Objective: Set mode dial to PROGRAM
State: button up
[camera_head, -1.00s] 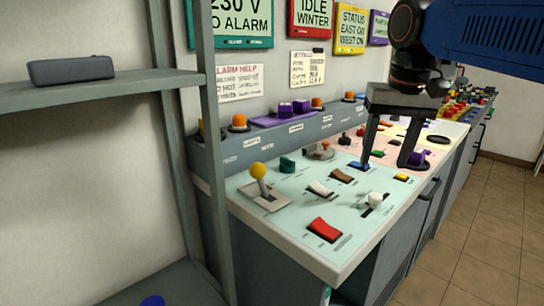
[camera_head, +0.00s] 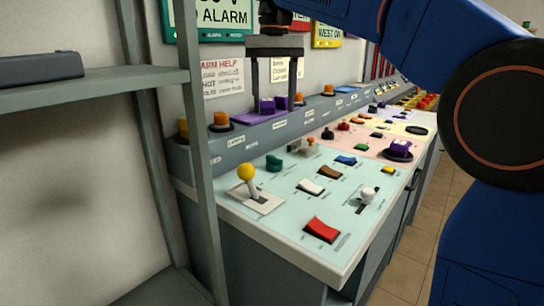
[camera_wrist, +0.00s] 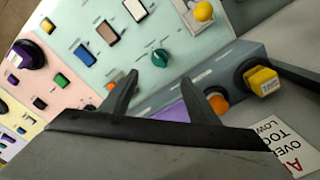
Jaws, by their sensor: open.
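A purple round knob (camera_head: 398,149) sits farther off on the pink panel and appears at upper left in the wrist view (camera_wrist: 30,55). My gripper (camera_head: 276,98) is open and empty, pointing down above the back ledge. In the wrist view its fingers (camera_wrist: 172,88) appear below the teal knob, apart from it.
A yellow-balled lever (camera_head: 247,174), a red rocker (camera_head: 322,230), a white rocker (camera_head: 311,187) and a white knob (camera_head: 368,193) share the green panel. A purple block (camera_head: 265,113) and orange buttons (camera_head: 221,121) line the ledge. A grey shelf post (camera_head: 199,170) stands at left.

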aim_at(274, 157)
notch_tip(274, 157, down, 15)
jog(key=shift+f, duration=0.1)
dwell(0.4)
jog(key=shift+c, duration=0.6)
jog(key=c, duration=0.9)
